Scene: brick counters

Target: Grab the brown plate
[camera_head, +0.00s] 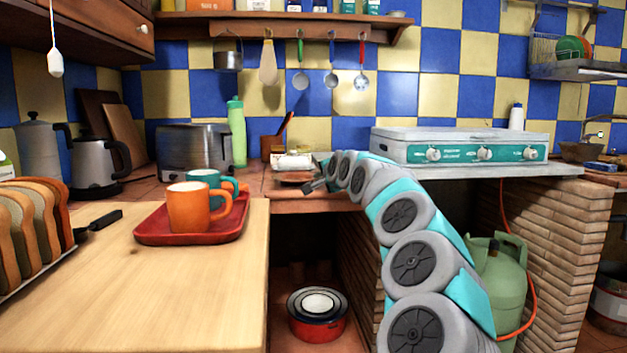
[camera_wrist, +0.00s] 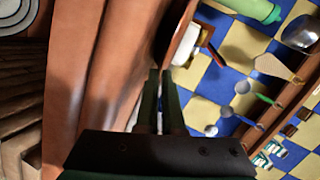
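A small brown plate (camera_head: 296,177) lies near the front edge of the back counter, in front of a white dish. My gripper (camera_head: 310,187) is at its near right side, low over the counter edge. In the wrist view my gripper (camera_wrist: 160,74) shows two dark fingers with a narrow gap. A dark brown shape just beyond the fingertips looks like the plate seen nearly edge-on. I cannot tell whether the fingers are closed on its rim.
The white dish (camera_head: 293,161) stands behind the plate, also in the wrist view (camera_wrist: 187,44). A red tray (camera_head: 172,234) with mugs is on the wooden table. A stove (camera_head: 455,150) is right.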

